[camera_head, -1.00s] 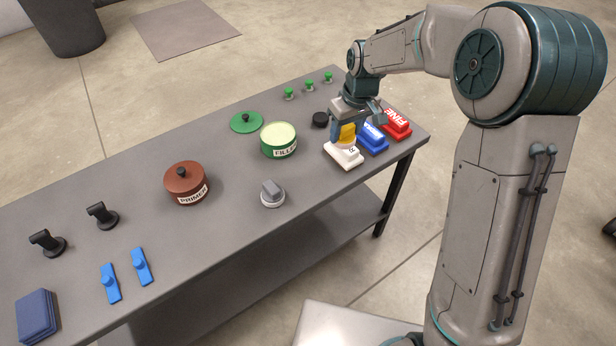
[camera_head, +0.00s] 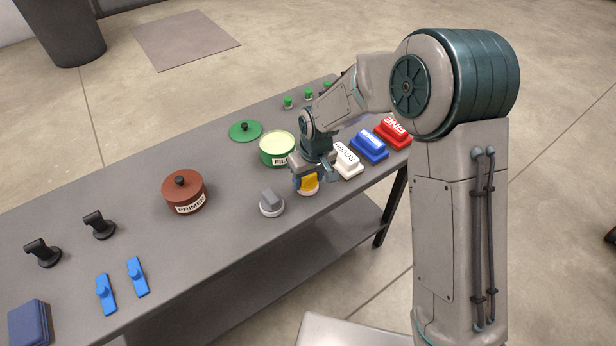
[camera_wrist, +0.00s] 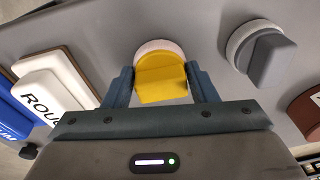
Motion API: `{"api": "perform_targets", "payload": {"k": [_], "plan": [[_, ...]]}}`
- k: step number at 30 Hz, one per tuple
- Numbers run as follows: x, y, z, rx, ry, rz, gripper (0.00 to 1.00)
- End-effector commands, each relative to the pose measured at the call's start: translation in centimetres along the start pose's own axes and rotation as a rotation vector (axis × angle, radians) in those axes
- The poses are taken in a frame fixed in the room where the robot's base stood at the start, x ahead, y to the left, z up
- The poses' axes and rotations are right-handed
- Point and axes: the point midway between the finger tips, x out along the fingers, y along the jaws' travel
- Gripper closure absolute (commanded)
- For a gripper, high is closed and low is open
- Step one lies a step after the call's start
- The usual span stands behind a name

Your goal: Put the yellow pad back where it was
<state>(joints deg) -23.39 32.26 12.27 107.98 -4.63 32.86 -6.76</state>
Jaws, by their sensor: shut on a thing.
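The yellow pad (camera_head: 308,184) has a yellow grip block on a round whitish base. My gripper (camera_head: 307,181) is shut on its yellow block. In the wrist view the pad (camera_wrist: 161,80) sits between the two fingers of my gripper (camera_wrist: 162,82). The pad is over the front part of the table, between the grey pad (camera_head: 271,202) and the white ROUGH block (camera_head: 346,164). I cannot tell whether its base touches the tabletop. The grey pad also shows in the wrist view (camera_wrist: 262,55), apart from my gripper.
On the table (camera_head: 228,234) stand a blue block (camera_head: 370,147), a red FINE block (camera_head: 393,131), an open green FILLER tin (camera_head: 274,150), its green lid (camera_head: 245,131) and a brown PRIMER tin (camera_head: 184,193). The tabletop in front of the PRIMER tin is clear.

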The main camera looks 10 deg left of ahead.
Motion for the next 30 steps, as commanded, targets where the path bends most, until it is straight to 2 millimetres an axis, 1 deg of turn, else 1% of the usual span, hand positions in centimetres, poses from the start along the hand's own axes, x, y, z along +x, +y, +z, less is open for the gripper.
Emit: {"api": "perform_targets", "payload": {"k": [4, 8, 9, 10, 11, 19, 22, 26, 30], "plan": [[-0.1, 0.0, 0.0, 0.0, 0.001, 0.001, 0.81], [0.3, 0.0, 0.0, 0.0, 0.001, 0.001, 0.81], [0.1, 0.0, 0.0, 0.0, 0.001, 0.001, 0.37], [0.1, 0.0, 0.0, 0.0, 0.001, 0.001, 0.28], [0.1, 0.0, 0.0, 0.0, 0.001, 0.001, 0.26], [0.0, 0.0, 0.0, 0.0, 0.001, 0.001, 0.26], [-0.5, 0.1, -0.1, 0.0, 0.003, 0.001, 0.26], [-2.6, 0.1, -0.1, 0.0, 0.005, 0.002, 0.26], [-5.8, 0.1, -0.1, -0.001, 0.006, 0.003, 0.26]]}}
